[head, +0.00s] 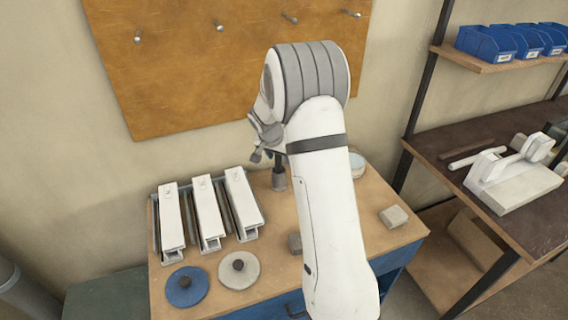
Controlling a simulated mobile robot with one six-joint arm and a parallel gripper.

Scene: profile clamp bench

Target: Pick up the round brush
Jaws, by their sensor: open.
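My gripper (268,156) is open above the back of the wooden bench, left of my arm. Just below and right of its fingertips, a small dark grey upright cylinder (279,181) with a narrower top stands on the bench. It may be the round brush, but it is too small to tell for sure. I cannot tell whether the fingers are around its top or apart from it. My arm covers the middle of the bench and may hide other things.
Three white clamps (207,213) stand in a rack at the bench's left. A beige block (394,216) and a round container (357,165) are right of my arm. A pegboard (215,50) hangs behind.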

